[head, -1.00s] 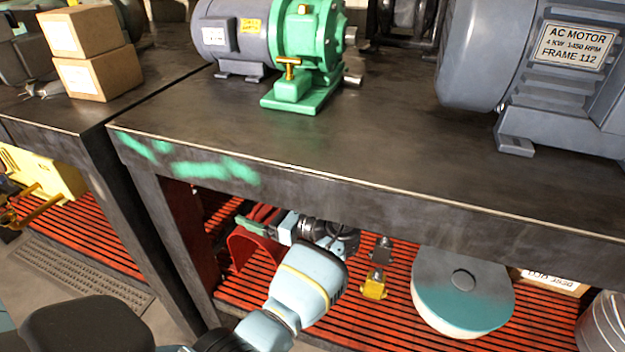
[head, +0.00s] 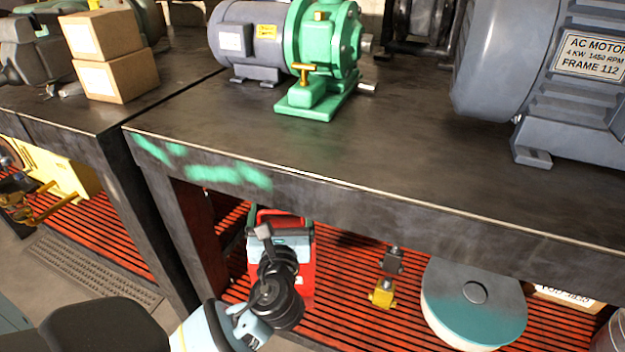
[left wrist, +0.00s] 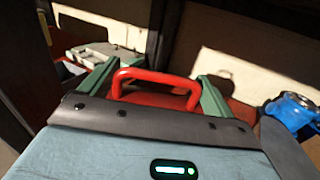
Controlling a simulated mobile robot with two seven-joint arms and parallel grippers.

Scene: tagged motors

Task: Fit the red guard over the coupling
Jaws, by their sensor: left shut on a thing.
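The red guard (head: 307,274) is under the bench, at the lower shelf, partly hidden behind my left wrist. My left gripper (head: 279,221) is at its top. In the left wrist view the gripper's two green fingers (left wrist: 153,90) stand on either side of the guard's red handle (left wrist: 155,76), and the gripper is shut on it. I cannot tell whether the guard still touches the shelf. A green pump (head: 322,50) with a grey motor stands on the bench top, with bare metal shaft ends at its right. I cannot make out a coupling clearly. My right gripper is not in view.
The bench's front edge (head: 330,190) lies above the guard. A large grey motor (head: 560,90) stands at the right. A yellow-based fitting (head: 382,293) and a teal-topped round drum (head: 474,305) sit on the slatted red shelf. The bench top's front middle is clear.

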